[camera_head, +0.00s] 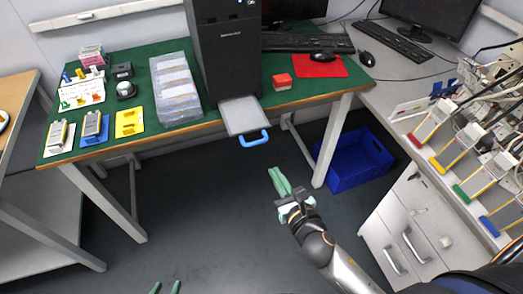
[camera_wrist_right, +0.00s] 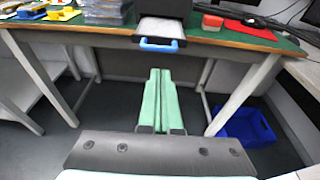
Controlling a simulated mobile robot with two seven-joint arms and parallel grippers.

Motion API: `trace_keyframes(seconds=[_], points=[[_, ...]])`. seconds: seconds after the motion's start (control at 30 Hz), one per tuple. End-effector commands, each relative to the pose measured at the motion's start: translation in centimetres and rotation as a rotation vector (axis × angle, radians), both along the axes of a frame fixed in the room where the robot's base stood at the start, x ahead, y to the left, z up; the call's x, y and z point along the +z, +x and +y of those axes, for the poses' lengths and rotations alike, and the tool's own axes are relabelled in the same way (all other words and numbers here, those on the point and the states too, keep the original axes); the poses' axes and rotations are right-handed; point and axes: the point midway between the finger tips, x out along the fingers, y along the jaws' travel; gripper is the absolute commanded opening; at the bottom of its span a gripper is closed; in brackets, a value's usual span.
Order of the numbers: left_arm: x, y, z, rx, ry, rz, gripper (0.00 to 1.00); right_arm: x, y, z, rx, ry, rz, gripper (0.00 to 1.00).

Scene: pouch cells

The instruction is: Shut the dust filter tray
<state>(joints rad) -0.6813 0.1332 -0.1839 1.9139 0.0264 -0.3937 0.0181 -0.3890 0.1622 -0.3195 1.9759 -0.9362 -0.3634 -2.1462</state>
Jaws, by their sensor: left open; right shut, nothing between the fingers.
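The dust filter tray (camera_head: 243,116) is pulled out from the bottom front of the black computer tower (camera_head: 228,50) and sticks out past the table's front edge. Its blue handle (camera_head: 254,138) faces the front. The tray also shows in the right wrist view (camera_wrist_right: 160,28), with the blue handle (camera_wrist_right: 158,44) at the upper middle. My right gripper (camera_head: 280,182) is shut and empty, below and to the right of the handle and apart from it; its green fingers (camera_wrist_right: 161,100) lie together in the wrist view. My left gripper (camera_head: 165,287) shows only its open fingertips at the bottom edge.
The green-topped table (camera_head: 140,132) holds a clear plastic case (camera_head: 176,90), small parts, a red block (camera_head: 282,82) and a red mouse mat (camera_head: 318,66). A blue crate (camera_head: 355,162) stands on the floor at right. The floor before the tray is clear.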

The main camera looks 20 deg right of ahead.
Motion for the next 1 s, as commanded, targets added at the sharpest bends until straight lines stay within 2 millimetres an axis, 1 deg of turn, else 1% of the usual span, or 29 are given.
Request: trace_keyframes(seconds=[0.03, 0.3, 0.5, 0.6, 0.7, 1.0], points=[[0.1, 0.0, 0.0, 0.0, 0.0, 0.0, 0.5, -0.1, 1.1, 0.1, 0.0, 0.001, -0.003, 0.0], [-0.1, 0.1, 0.0, 0.0, 0.0, -0.001, 0.5, -1.3, 6.3, 0.4, 0.001, 0.0, -0.003, 0.0], [-0.3, 0.1, 0.0, 0.0, 0.0, -0.002, 0.5, -2.0, 9.4, 0.6, 0.001, 0.001, -0.002, 0.0], [-0.4, 0.1, 0.0, 0.001, -0.001, -0.002, 0.5, -2.3, 10.3, 0.7, 0.002, 0.001, -0.002, 0.0], [-0.4, 0.1, 0.0, 0.001, -0.001, -0.002, 0.5, -2.4, 10.8, 0.7, 0.002, 0.0, -0.001, 0.0], [-0.4, 0.1, -0.1, 0.001, -0.001, -0.003, 0.5, -2.4, 11.0, 0.7, 0.002, 0.0, -0.001, 0.0]])
